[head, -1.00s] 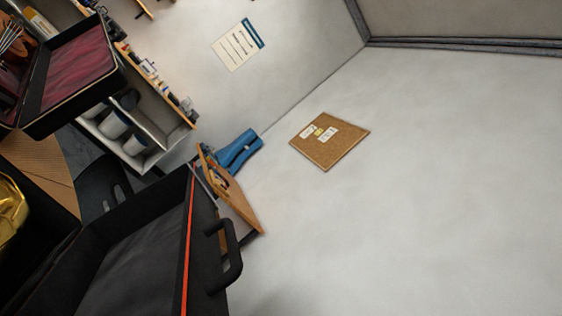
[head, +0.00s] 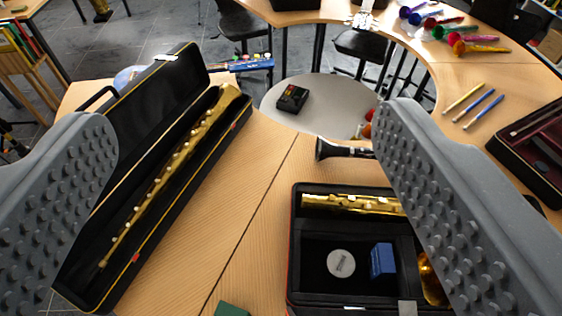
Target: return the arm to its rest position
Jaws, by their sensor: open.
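My gripper (head: 245,190) shows as two grey studded fingers at the left and right edges of the head view. The fingers are wide apart with nothing between them. Below and beyond them are a long open black case (head: 90,262) with a gold flute-like instrument (head: 165,175) in it, and a second open black case (head: 312,270). The second case holds a gold instrument part (head: 345,203), a round white tin (head: 341,263) and a blue block (head: 382,260). The right finger hides part of this case.
A wooden table (head: 230,225) carries the cases. A black instrument piece (head: 340,150) lies behind the second case. A grey round table (head: 325,110) with a dark box (head: 292,98) stands beyond. Coloured horns (head: 480,48), pens (head: 463,98) and a dark-red-lined case (head: 535,140) are at right.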

